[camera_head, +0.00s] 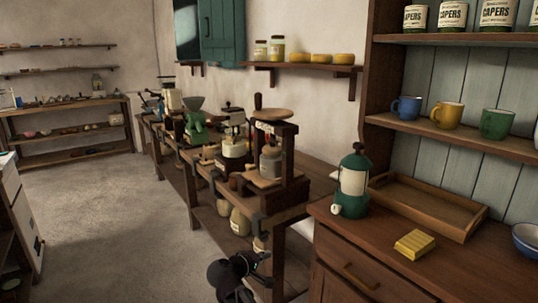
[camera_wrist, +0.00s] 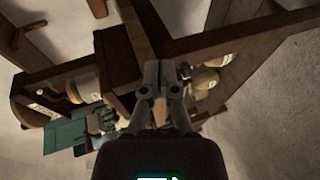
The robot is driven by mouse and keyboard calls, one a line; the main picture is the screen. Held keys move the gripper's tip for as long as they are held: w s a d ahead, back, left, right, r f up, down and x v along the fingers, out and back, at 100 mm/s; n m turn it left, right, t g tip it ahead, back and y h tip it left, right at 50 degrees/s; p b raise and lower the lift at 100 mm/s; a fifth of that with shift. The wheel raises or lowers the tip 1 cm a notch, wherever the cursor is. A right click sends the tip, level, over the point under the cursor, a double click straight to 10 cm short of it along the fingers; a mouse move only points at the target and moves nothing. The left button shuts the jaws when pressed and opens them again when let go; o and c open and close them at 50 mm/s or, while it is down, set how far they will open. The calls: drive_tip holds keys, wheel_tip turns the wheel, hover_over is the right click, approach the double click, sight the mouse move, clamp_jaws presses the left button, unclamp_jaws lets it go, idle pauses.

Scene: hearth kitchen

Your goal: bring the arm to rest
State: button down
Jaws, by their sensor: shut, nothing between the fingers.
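My gripper (camera_wrist: 161,80) shows in the wrist view with its two grey fingertips together and nothing between them. It is near the wooden workbench, whose dark beams and legs fill much of that view, tilted. In the head view, part of my dark arm shows low in the picture, in front of the workbench (camera_head: 292,215). I cannot tell from these views whether the fingers touch the bench; none of the bench items is held.
A sideboard (camera_head: 345,218) at the right carries a green lantern (camera_head: 351,183), an empty wooden tray (camera_head: 400,204) and a yellow block (camera_head: 414,244). Jars (camera_head: 240,221) stand on the bench's lower shelf. Open floor (camera_head: 110,215) lies to the left.

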drive_tip(key=s+d+f+m+g+y, duration=0.1)
drive_tip(key=s+d+f+m+g, duration=0.1)
drive_tip(key=s+d+f+g, duration=0.3)
drive_tip(key=d+f+m+g+y, duration=0.1)
drive_tip(key=d+f+m, duration=0.15)
drive_tip(key=d, duration=0.45)
drive_tip(key=s+d+f+m+g+y, duration=0.2)
drive_tip(key=s+d+y, duration=0.15)
drive_tip(key=s, duration=0.25)
drive_tip(key=s+d+f+m+g+y, duration=0.3)
drive_tip(key=s+y, duration=0.1)
drive_tip(key=s, duration=0.1)
wheel_tip(320, 180, up, 24)
drive_tip(key=p, duration=2.4)
drive_tip(key=shift+a+r+p, duration=0.15)
drive_tip(key=shift+a+p, duration=0.15)
